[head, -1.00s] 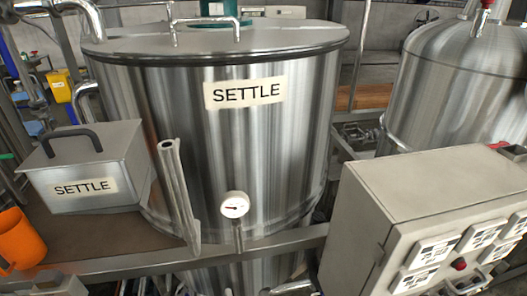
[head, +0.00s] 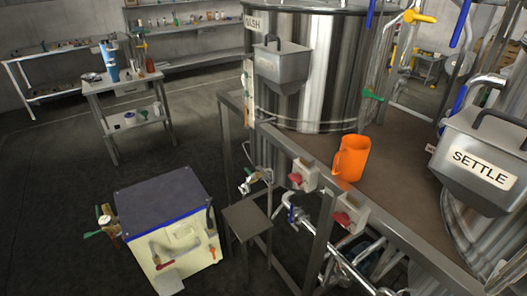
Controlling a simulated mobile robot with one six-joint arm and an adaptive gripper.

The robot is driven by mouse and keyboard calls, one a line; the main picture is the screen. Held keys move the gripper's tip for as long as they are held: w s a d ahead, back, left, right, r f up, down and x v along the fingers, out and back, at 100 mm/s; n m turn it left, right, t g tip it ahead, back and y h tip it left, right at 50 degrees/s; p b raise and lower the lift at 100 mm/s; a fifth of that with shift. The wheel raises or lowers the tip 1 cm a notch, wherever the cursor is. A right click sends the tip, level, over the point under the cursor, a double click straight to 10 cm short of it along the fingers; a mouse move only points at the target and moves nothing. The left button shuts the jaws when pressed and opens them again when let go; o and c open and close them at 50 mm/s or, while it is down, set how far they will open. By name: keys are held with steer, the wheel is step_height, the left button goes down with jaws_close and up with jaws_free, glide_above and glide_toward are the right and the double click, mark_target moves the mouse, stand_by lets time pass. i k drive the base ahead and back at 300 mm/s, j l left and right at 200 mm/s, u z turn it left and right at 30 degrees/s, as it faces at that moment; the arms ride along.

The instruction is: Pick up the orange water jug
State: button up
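The orange water jug (head: 352,160) stands upright on the brown platform (head: 385,192), near its front edge, right of the picture's middle. Its handle is on its left side. My gripper does not show in the head view, so its state cannot be seen.
A steel tank (head: 320,75) stands behind the jug. A grey box labelled SETTLE (head: 478,165) is to the right. Red-handled switch boxes (head: 349,215) line the platform's front edge. A cream cabinet with a dark top (head: 165,225) stands at lower left. Dark floor (head: 55,200) is clear at left.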

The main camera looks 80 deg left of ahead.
mark_target(351, 158)
steer(key=u, duration=2.2)
steer(key=i+j+z, duration=0.35)
steer(key=i+j, duration=1.35)
steer(key=i, duration=0.1)
